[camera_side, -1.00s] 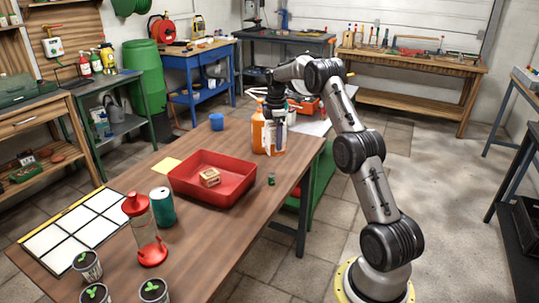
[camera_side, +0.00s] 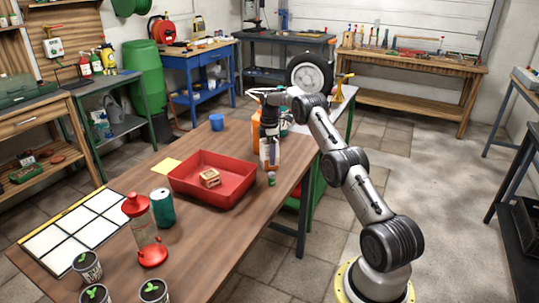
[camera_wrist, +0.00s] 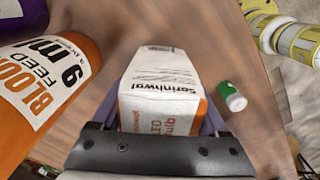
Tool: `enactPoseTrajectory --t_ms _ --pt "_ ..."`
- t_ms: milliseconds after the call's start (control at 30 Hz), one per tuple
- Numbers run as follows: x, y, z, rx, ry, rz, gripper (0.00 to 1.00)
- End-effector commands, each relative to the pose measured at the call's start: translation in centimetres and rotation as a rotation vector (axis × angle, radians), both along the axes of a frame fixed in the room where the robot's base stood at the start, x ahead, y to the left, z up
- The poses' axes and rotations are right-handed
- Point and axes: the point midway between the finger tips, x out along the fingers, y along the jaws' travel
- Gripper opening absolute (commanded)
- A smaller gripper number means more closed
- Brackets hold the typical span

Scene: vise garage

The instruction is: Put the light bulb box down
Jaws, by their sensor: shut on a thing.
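The light bulb box (camera_wrist: 158,85) is white and orange with dark printing. It fills the middle of the wrist view between my gripper's fingers. In the side view, my gripper (camera_side: 269,135) points down at the table's right edge area, shut on the box (camera_side: 269,154). The box hangs upright, low over the wooden table (camera_side: 215,245); I cannot tell whether its base touches the top. The far end of the box and its contact with the table are hidden in the wrist view.
An orange feed bottle (camera_wrist: 45,85) stands close behind-left. A red tray (camera_side: 235,195) holding a small wooden-looking box (camera_side: 210,178) lies to the left.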

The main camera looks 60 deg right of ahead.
Motion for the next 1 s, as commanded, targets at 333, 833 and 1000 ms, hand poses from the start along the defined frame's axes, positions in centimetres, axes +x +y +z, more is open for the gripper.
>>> enactPoseTrajectory --t_ms 333,833,1000 --pt "0.0 0.0 -0.3 -0.001 -0.001 0.000 0.79" --pt "0.0 0.0 0.7 -0.001 -0.001 0.000 1.00" --pt "0.1 -0.1 3.6 -0.004 -0.004 0.000 1.00"
